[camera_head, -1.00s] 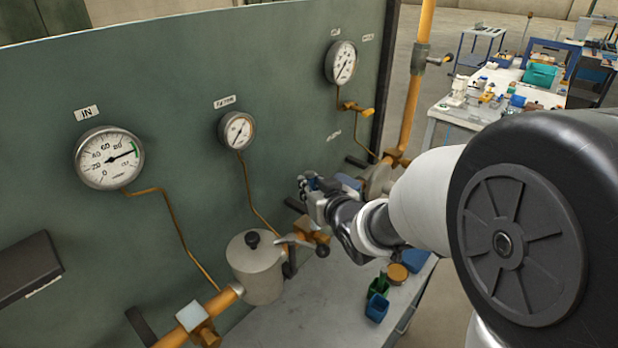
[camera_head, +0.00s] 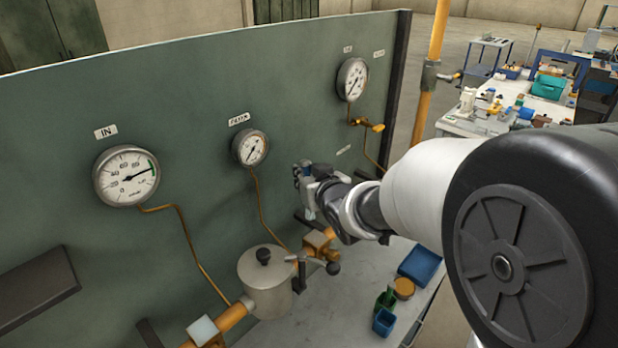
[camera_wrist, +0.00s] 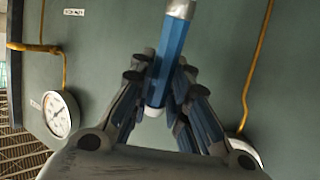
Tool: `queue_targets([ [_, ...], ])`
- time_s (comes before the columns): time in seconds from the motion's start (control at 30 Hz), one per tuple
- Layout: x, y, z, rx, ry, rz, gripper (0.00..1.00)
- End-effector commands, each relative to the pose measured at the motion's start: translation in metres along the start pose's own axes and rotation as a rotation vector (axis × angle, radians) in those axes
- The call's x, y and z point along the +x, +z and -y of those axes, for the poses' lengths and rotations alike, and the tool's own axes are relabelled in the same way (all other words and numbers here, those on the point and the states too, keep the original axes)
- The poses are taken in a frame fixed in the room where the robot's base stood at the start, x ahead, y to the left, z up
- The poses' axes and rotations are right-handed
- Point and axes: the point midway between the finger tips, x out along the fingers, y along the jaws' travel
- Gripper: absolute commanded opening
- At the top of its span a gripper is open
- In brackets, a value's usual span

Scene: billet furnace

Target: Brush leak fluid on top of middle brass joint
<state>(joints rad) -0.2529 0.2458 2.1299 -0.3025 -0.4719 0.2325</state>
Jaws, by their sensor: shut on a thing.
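My gripper (camera_head: 308,184) is raised in front of the green panel, above and slightly left of a brass joint (camera_head: 318,241) in the pipe line right of the grey pot. In the wrist view my gripper (camera_wrist: 157,92) is shut on a blue-handled tool (camera_wrist: 171,50), likely the brush, with a pale metal collar at the picture's top edge. Its bristles are out of view. Another brass joint with a pale block on top (camera_head: 203,330) sits at the lower left. My arm hides the pipe line further right. I cannot make out any fluid on the joints.
A grey pot (camera_head: 265,283) and a dark valve lever (camera_head: 328,264) stand close to the brass joint. Gauges (camera_head: 126,176) and thin brass tubes line the panel (camera_head: 80,90). A blue cup (camera_head: 383,322), an amber-lidded jar (camera_head: 403,288) and a blue tray (camera_head: 420,264) are on the bench below.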

Motion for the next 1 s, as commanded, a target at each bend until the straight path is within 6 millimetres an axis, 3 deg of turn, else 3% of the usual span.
queue_targets([
  [0.3,-0.004,-0.027,0.002,0.001,0.004,-0.001,0.00],
  [1.0,-0.003,-0.027,0.002,0.002,0.005,-0.001,0.00],
])
